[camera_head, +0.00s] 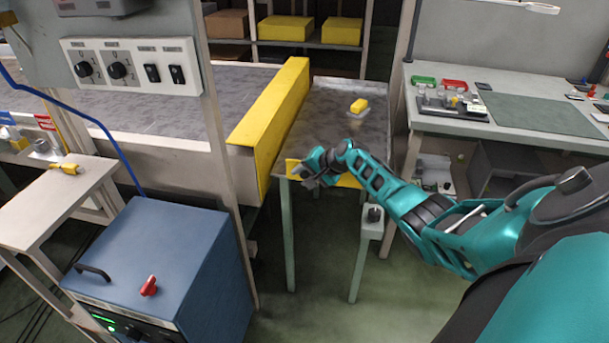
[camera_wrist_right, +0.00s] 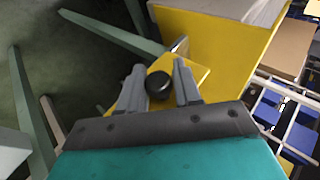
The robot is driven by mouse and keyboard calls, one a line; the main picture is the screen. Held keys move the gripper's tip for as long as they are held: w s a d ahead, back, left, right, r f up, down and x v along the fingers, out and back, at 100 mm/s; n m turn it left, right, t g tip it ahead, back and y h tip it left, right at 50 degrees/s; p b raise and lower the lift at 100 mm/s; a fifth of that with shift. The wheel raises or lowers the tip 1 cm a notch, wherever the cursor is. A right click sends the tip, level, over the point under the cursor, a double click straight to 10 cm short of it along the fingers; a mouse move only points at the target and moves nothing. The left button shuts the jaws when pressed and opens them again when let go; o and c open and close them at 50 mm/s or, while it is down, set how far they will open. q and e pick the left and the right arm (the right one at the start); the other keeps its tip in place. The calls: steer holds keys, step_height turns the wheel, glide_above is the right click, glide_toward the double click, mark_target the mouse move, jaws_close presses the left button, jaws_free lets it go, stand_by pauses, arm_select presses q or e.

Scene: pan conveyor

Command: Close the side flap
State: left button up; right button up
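The side flap (camera_head: 348,181) is a yellow panel at the front end of the grey metal table, low beside the tall yellow guard. It also shows in the right wrist view as a yellow plate (camera_wrist_right: 193,73), standing out at an angle from the larger yellow face. A round black knob (camera_wrist_right: 158,85) is on it. My right gripper (camera_head: 305,174) is at the flap, covering part of it in the head view. In the wrist view its fingers (camera_wrist_right: 159,78) are apart, one on each side of the knob. Whether they press on the knob I cannot tell. My left gripper is out of view.
The tall yellow guard (camera_head: 272,115) runs beside the conveyor (camera_head: 160,97). A blue cabinet (camera_head: 160,255) stands front left; open floor lies between.

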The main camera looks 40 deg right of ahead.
steer(key=shift+o, duration=1.4)
steer(key=shift+s+d+r+p, duration=0.1)
steer(key=shift+s+r+p, duration=0.3)
steer(key=shift+s, duration=0.05)
steer(key=p+v, duration=0.3)
steer(key=v, duration=0.8)
steer(key=shift+s+r, duration=0.2)
steer(key=shift+r, duration=0.1)
